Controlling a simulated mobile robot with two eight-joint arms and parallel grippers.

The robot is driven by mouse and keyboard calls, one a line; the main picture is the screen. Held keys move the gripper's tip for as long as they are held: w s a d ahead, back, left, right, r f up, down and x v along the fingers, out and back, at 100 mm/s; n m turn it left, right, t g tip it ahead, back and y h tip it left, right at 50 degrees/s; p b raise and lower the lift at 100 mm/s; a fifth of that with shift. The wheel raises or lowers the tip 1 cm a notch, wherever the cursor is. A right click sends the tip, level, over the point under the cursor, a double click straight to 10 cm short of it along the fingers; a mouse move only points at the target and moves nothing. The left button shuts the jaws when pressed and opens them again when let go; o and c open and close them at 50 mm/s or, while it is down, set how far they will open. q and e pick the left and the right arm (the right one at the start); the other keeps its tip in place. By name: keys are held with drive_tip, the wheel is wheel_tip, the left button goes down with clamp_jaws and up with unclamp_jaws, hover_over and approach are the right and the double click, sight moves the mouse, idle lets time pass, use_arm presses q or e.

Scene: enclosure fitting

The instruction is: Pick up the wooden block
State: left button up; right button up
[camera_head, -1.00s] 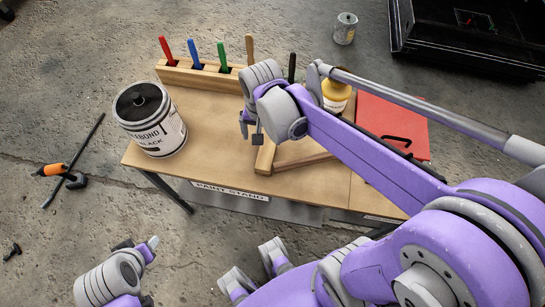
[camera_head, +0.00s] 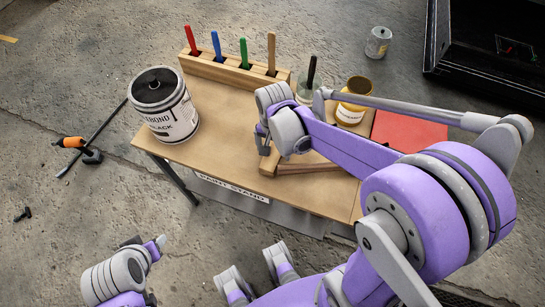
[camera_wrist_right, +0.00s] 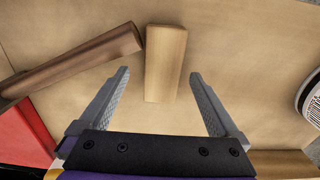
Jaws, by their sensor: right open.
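The wooden block is a pale, straight-edged piece (camera_wrist_right: 165,63) lying on the tabletop in the right wrist view. In the head view it shows partly (camera_head: 269,164), below the gripper. My right gripper (camera_wrist_right: 159,73) is open, its two fingers apart on either side of the near part of the block. I cannot tell how high the tips are above the table. In the head view the right gripper (camera_head: 264,148) hangs over the table, partly hidden by its own wrist. My left gripper (camera_head: 150,268) is at the lower left, away from the table; its jaw opening is unclear.
A darker brown wooden bar (camera_wrist_right: 75,62) lies close beside the block. A large labelled can (camera_head: 170,120) stands at the table's left. A wooden rack (camera_head: 222,72) with coloured handles, a yellow can (camera_head: 354,98) and a red sheet (camera_head: 405,130) are also on it.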

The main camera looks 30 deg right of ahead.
sight(273, 155)
wheel_tip(273, 155, down, 4)
drive_tip(key=shift+w+a+r, duration=0.1)
drive_tip(key=shift+a, duration=0.05)
drive_tip(key=c, duration=1.5)
